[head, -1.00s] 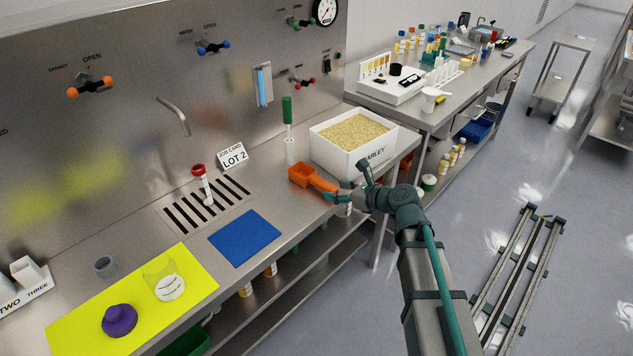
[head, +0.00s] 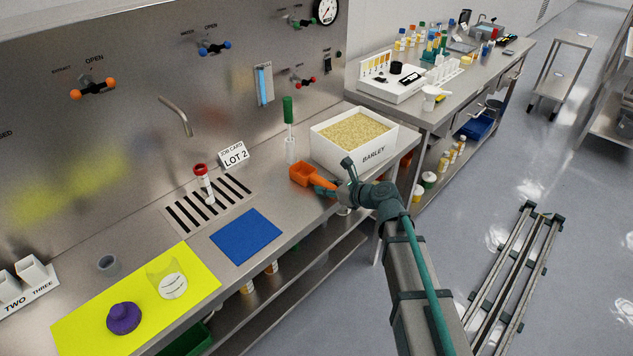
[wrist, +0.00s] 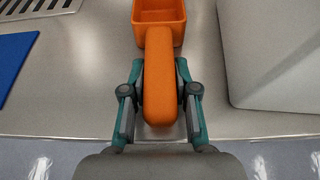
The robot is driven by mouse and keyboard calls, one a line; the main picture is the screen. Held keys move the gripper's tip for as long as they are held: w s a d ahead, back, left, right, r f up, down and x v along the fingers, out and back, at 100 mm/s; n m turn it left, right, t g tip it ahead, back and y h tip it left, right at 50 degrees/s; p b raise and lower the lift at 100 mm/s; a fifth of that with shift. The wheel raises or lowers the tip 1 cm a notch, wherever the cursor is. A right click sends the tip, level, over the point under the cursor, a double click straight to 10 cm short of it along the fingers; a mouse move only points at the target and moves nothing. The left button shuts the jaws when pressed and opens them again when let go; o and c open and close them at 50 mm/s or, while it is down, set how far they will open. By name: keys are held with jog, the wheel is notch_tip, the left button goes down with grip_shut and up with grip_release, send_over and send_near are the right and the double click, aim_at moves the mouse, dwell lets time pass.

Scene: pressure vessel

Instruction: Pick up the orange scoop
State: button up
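The orange scoop (head: 304,173) sits on the steel bench in front of the barley bin, its handle pointing toward the bench's front edge. In the wrist view its square cup is at the top, and its handle (wrist: 160,82) runs down the middle between my fingers. My gripper (head: 327,189) is at the handle, and in the wrist view my gripper (wrist: 160,75) has a teal finger close against each side of it. The fingers look shut on the handle. The handle's lower end is partly hidden by my gripper.
The white barley bin (head: 331,148) stands just behind and right of the scoop. A green-handled tool (head: 289,125) stands upright behind it. A blue mat (head: 246,237) and a slotted drain (head: 232,190) lie to the left. The bench's front edge runs beneath my gripper.

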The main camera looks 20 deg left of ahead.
grip_shut()
jog(key=shift+r, duration=0.15)
